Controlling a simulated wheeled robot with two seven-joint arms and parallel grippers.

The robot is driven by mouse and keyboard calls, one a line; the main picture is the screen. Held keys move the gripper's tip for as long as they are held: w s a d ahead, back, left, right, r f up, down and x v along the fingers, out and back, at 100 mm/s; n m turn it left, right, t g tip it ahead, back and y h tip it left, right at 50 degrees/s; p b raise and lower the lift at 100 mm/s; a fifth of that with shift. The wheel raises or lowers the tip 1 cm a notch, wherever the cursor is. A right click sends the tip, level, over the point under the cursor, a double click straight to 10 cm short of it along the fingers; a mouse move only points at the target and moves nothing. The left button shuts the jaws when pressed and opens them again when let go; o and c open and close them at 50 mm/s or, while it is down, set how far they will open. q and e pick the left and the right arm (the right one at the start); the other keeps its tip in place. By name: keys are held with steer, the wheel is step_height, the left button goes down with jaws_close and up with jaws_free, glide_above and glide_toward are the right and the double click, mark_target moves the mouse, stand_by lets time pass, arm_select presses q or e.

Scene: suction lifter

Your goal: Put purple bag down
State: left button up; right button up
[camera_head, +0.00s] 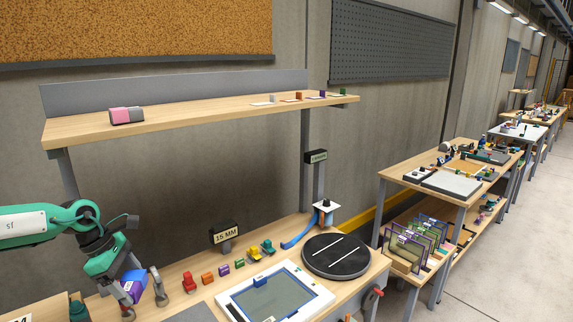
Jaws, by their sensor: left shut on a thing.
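The purple bag (136,287) is a small purple and blue block-like thing at the lower left, above the workbench's left part. My left gripper (145,300) is shut on it, with one grey finger on each side. The gripper hides part of the bag. I cannot tell whether the bag touches the bench top. My right gripper is not in view.
The workbench (358,283) holds a red piece (188,282), several small coloured pieces, a framed panel (312,302) and a round black turntable (336,254). A "15 MM" sign (224,235) stands behind them. A wooden shelf (215,112) hangs above.

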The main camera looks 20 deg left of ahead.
arm_select(q)
steer(key=d+f+m+g+y, duration=0.1)
steer(key=d+f+m, duration=0.3)
steer(key=d+m, duration=0.4)
steer(key=w+d+f+m+g+y+b, duration=0.1)
steer(key=d+f+m+g, duration=0.2)
steer(key=d+m, duration=0.5)
steer(key=w+d+f+m+g+y+b, duration=0.1)
steer(key=d+f+m, duration=0.4)
steer(key=d, duration=1.3)
steer(key=m+g+y, duration=0.1)
steer(key=m, duration=0.2)
steer(key=shift+w+d+f+g, duration=0.15)
steer(key=shift+d+f+g, duration=0.15)
steer(key=shift+g, duration=0.1)
steer(key=shift+f, duration=0.1)
steer(key=shift+d, duration=0.1)
